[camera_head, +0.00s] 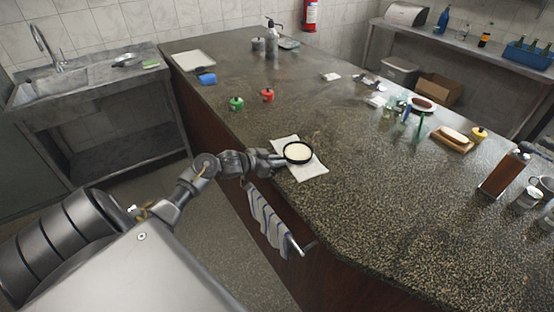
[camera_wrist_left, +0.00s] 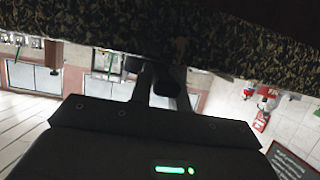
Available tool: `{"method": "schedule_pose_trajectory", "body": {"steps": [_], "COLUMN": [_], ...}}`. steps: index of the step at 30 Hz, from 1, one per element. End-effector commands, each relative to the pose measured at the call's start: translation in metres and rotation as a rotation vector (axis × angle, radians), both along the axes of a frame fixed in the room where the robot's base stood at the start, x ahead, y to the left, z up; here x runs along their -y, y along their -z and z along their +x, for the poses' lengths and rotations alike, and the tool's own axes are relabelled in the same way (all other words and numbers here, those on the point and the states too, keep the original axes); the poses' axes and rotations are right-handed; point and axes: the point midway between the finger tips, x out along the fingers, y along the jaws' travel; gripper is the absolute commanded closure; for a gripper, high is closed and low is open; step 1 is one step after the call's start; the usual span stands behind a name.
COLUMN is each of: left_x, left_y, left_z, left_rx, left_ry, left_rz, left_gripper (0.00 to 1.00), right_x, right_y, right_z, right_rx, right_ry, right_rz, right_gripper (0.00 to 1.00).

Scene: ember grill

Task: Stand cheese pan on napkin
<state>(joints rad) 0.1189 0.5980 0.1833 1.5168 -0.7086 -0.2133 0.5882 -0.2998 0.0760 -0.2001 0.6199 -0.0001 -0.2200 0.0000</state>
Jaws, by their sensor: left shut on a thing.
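The cheese pan (camera_head: 298,152) is a small round black pan with a pale filling. It is over the white napkin (camera_head: 312,169) near the counter's left edge, and looks level. From this angle I cannot tell whether it touches the napkin. My left gripper (camera_head: 280,160) comes in from the left and is shut on the pan's handle side, and the fingers hide the handle. In the left wrist view the gripper fingers (camera_wrist_left: 168,85) reach up to a dark shape below the speckled counter band. My right gripper is not in view.
A striped towel (camera_head: 266,218) hangs on a rail at the counter's side, below my left forearm. Counter to the right of the napkin is clear.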

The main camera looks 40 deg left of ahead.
Motion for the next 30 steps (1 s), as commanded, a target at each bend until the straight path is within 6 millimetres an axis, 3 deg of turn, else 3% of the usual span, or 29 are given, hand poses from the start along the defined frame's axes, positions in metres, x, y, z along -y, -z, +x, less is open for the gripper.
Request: {"method": "schedule_pose_trajectory", "body": {"steps": [22,23,24,27,30], "left_x": [0.002,0.002,0.002,0.003,0.004], "left_y": [0.016,0.018,0.019,0.020,0.021], "left_z": [-0.001,-0.002,-0.003,-0.003,-0.003], "left_rx": [-0.008,-0.015,-0.016,-0.018,-0.019], "left_ry": [0.003,0.003,0.004,0.005,0.007], "left_rz": [0.000,0.000,-0.001,0.000,-0.002], "left_gripper": [1.00,0.79,0.74,0.61,0.60], "right_x": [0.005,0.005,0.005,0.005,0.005], "right_y": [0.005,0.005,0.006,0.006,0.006], "right_z": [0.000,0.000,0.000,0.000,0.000], "right_rx": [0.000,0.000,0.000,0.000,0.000], "right_ry": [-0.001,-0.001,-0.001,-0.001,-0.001], "right_rz": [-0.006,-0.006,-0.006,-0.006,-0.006], "right_gripper": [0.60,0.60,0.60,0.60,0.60]}}
